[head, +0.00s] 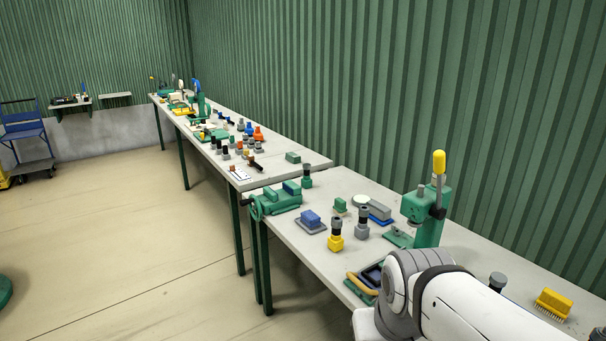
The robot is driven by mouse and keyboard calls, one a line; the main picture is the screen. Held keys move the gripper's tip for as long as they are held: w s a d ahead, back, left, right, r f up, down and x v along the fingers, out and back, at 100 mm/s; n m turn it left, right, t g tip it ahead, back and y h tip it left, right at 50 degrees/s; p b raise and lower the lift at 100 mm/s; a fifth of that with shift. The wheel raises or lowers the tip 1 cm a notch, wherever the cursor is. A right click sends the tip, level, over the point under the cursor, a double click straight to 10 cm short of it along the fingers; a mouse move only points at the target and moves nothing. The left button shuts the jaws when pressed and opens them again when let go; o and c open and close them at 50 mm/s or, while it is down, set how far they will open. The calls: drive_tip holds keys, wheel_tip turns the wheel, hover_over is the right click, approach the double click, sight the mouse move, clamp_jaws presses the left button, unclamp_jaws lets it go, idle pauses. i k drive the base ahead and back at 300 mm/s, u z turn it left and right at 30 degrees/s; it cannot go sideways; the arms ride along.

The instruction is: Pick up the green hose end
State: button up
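I cannot make out a green hose end in the head view. A dark green rounded thing (4,291) on the floor is cut off by the left edge; I cannot tell whether it is part of a hose coil. My white and grey arm shows at the lower right, in front of the near bench. My gripper is not in view.
A near workbench (345,185) bears a green vise (278,201), a green press (432,215) with a yellow handle, a yellow brush (553,304) and small parts. A cluttered far bench (215,160) runs along the green wall. A blue cart (25,135) stands back left. The floor is largely clear.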

sight(306, 182)
drive_tip(key=i, duration=0.9)
drive_tip(key=u, duration=0.05)
drive_tip(key=k, duration=1)
drive_tip(key=u, duration=0.9)
drive_tip(key=i, duration=1.8)
drive_tip(key=z, duration=0.35)
drive_tip(key=i, duration=1.1)
drive_tip(key=z, duration=0.8)
drive_tip(key=k, duration=0.9)
drive_tip(key=z, duration=0.1)
